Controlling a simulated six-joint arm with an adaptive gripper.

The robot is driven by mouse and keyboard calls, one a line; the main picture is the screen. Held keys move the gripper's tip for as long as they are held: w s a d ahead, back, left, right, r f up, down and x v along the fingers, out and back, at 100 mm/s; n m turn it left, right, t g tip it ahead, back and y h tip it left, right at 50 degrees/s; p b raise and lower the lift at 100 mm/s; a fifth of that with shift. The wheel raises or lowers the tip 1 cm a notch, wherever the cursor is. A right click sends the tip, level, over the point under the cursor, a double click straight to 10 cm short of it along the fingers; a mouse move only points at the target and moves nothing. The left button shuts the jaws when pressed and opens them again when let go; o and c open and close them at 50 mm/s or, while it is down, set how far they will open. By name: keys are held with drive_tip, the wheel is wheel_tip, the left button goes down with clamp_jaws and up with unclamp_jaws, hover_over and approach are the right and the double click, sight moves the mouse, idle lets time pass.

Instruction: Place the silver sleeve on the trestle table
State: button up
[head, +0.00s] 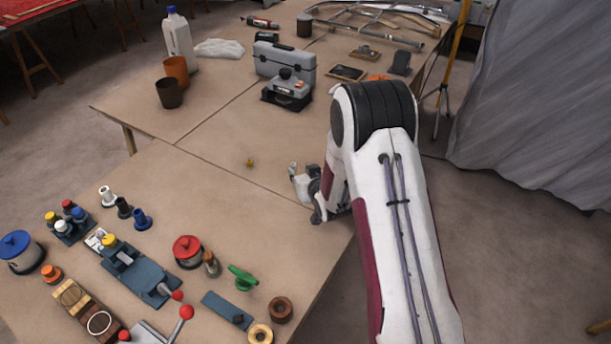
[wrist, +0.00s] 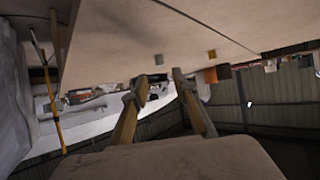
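A pale, silvery-white flanged sleeve (head: 107,196) stands on the near table section at the left of the head view, beside a black and a blue one. It looks like the silver sleeve, but its colour is hard to tell from white. The wooden trestle table (head: 225,185) fills much of the head view. My gripper (head: 303,184) is at the table's right side, well to the right of the sleeve and partly hidden by my arm. In the wrist view my gripper (wrist: 160,88) has its fingers apart with nothing between them.
A red-lidded pot (head: 188,251), a green part (head: 242,277) and a blue-grey fixture (head: 140,272) crowd the near section. A toolbox (head: 285,63) and brown cups (head: 170,93) stand farther back. A small yellow piece (head: 250,162) lies mid-table, with bare wood around it.

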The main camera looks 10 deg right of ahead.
drive_tip(key=shift+v, duration=2.15)
drive_tip(key=s+r+g+h, duration=0.1)
drive_tip(key=s+r+g, duration=0.1)
drive_tip(key=s+r, duration=0.6)
drive_tip(key=s+r+g, duration=0.1)
drive_tip(key=s+r, duration=0.5)
drive_tip(key=r, duration=0.5)
drive_tip(key=s+r+g, duration=0.2)
drive_tip(key=s+r, duration=0.1)
drive_tip(key=s, duration=1.1)
drive_tip(key=s+a+r+g, duration=0.1)
drive_tip(key=s+r, duration=0.2)
drive_tip(key=s, duration=1.1)
drive_tip(key=shift+s+a+m+g, duration=0.25)
drive_tip(key=shift+s+m+g, duration=0.15)
